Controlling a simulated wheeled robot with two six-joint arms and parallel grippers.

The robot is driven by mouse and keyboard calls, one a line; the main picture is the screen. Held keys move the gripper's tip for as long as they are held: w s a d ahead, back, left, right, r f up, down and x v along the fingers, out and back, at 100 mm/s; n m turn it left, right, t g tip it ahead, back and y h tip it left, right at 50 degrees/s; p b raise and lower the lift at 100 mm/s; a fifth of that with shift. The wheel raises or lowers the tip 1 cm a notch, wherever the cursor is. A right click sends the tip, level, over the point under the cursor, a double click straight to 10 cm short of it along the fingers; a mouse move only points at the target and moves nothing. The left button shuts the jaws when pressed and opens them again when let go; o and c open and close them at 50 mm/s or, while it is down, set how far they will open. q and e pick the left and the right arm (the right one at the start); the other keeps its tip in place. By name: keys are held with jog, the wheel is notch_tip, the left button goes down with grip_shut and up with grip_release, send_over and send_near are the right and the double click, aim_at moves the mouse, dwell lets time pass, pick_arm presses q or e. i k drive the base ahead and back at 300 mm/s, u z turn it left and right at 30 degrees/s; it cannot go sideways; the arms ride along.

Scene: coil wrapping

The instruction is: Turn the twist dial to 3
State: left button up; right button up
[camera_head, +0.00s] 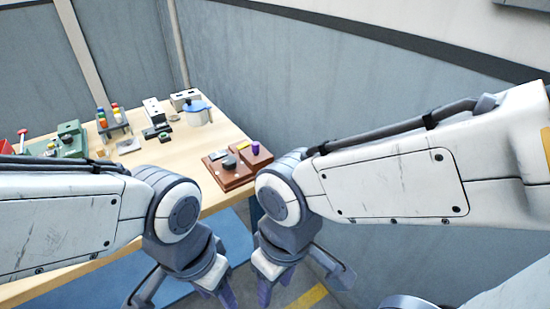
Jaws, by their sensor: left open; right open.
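A brown box (232,182) sits at the right end of the wooden table, with a round dark grey knob (229,163) on top and small light marks around it. A purple knob (255,147) stands on the box's back right part. I cannot tell which setting the grey knob points to, as the marks are too small. My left gripper (183,297) hangs open and empty below, in front of the table. My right gripper (302,288) hangs open and empty to its right, also in front of the table. Both are apart from the box.
A blue-lidded pot (198,114), a rack with coloured tops (112,122), white boxes (154,110) and a green device (60,142) stand further back on the table (175,155). A grey wall (290,75) rises behind.

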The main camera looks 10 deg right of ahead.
aim_at(229, 163)
jog(key=z, duration=0.55)
jog(key=k, duration=1.3)
jog(key=z, duration=0.6)
jog(key=i, duration=0.7)
jog(key=u, duration=0.45)
jog(key=i, duration=0.7)
jog(key=u, duration=1)
jog(key=i, duration=0.5)
jog(key=u, duration=0.45)
